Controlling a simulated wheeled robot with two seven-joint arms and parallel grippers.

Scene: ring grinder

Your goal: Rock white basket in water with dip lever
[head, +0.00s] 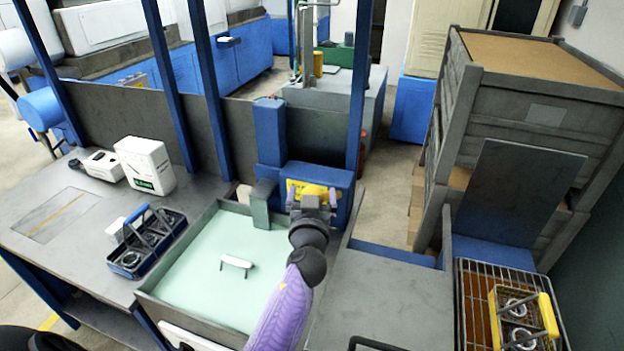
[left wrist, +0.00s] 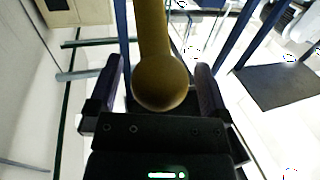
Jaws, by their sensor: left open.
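The dip lever's yellow knob (head: 314,190) is at the front of the blue dip unit (head: 270,135) at the tank's back right corner. My left gripper (head: 313,197) is at the knob with its fingers open on either side. In the left wrist view the round knob (left wrist: 160,85) and its thick stem stand between the two open fingers (left wrist: 160,92), with a gap visible at each side. The white basket's handle (head: 237,263) shows in the pale green water of the tank (head: 190,262); the basket's body is hidden. My right gripper is not in view.
A blue basket (head: 128,260) of rings stands on the left table near a white box (head: 146,165). A yellow-handled basket (head: 520,320) sits on a wire rack at lower right. Blue posts rise behind the tank. The grey top (head: 385,290) right of my arm looks mostly clear.

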